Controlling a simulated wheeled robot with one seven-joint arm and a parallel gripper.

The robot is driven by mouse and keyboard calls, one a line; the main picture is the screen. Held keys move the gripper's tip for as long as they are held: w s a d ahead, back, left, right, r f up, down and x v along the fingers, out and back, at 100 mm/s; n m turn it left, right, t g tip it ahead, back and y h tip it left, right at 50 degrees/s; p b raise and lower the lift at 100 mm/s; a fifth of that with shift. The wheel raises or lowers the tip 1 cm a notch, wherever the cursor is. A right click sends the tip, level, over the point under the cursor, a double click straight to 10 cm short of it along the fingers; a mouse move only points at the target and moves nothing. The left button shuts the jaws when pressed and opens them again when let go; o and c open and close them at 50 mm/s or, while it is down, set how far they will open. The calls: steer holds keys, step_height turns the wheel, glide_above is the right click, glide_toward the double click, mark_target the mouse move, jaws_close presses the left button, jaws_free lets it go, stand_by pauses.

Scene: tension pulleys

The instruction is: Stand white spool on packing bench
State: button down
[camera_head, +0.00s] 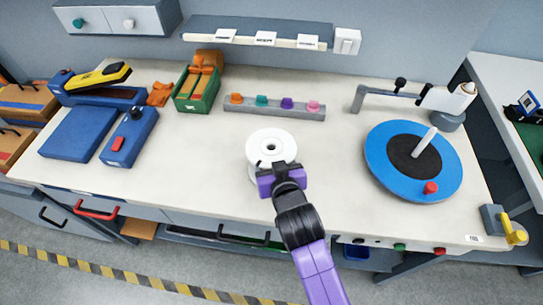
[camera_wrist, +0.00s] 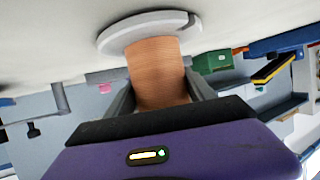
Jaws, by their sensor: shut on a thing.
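The white spool (camera_head: 264,142) is at the middle of the packing bench (camera_head: 330,180), near its front, with its round flange and dark centre hole facing up in the head view. My gripper (camera_head: 279,177) reaches it from the front edge and is shut on it. In the wrist view the fingers (camera_wrist: 160,92) clasp the spool's copper-coloured winding (camera_wrist: 157,68), and a white flange (camera_wrist: 148,30) lies against or very close to the pale bench top. The spool looks upright. Whether its lower flange touches the bench, I cannot tell for sure.
A blue turntable (camera_head: 385,165) with an upright white rod stands on the right. A grey rack with coloured pegs (camera_head: 274,107) is behind the spool. A green box (camera_head: 198,90) and blue devices (camera_head: 130,135) are on the left. The bench around the spool is clear.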

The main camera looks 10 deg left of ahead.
steer(key=shift+c, duration=1.8)
jaws_free()
steer(key=shift+f, duration=0.1)
steer(key=shift+s, duration=0.1)
steer(key=v, duration=1.2)
steer(key=shift+b, duration=0.3)
steer(key=s+d+f+m+h, duration=0.2)
steer(key=s+d+f, duration=0.2)
steer(key=s+d, duration=1)
steer(key=s+d+r+m+t+h, duration=0.1)
steer(key=s+d+r, duration=0.2)
steer(key=s, duration=0.4)
steer(key=s+d+r+m+t+h, duration=0.1)
steer(key=s+d+r, duration=0.3)
steer(key=s, duration=0.4)
steer(key=shift+s+r+h, duration=0.2)
steer(key=shift+r+h, duration=0.1)
steer(key=shift+r, duration=0.05)
steer(key=shift+d, duration=0.1)
